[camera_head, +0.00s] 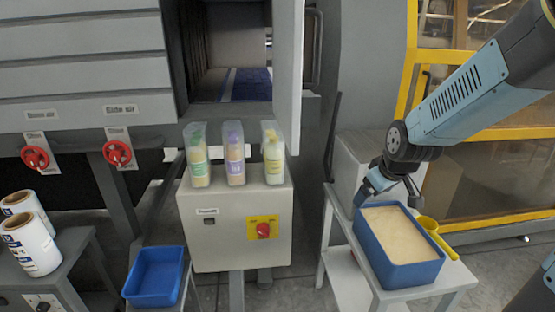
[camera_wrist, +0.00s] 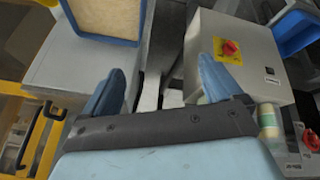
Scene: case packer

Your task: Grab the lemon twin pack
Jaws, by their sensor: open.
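Three clear-wrapped packs stand upright in a row on top of a grey control box. The right one (camera_head: 273,155) has a yellow label and looks like the lemon twin pack. The middle pack (camera_head: 234,155) has a purple label and the left pack (camera_head: 196,157) a green one. My gripper (camera_head: 389,194) is open and empty, well to the right of the packs, beside the blue bin. In the wrist view its two blue fingers (camera_wrist: 160,85) are spread apart. A pale yellow and green pack (camera_wrist: 268,122) shows at lower right there, partly hidden; I cannot tell which.
The control box (camera_head: 222,240) has a red switch on its front. A blue bin (camera_head: 412,275) of pale powder with a yellow scoop (camera_head: 434,232) sits on a stand at right. An open grey door (camera_head: 289,70) rises behind the right pack. An empty blue tray (camera_head: 155,275) is lower left.

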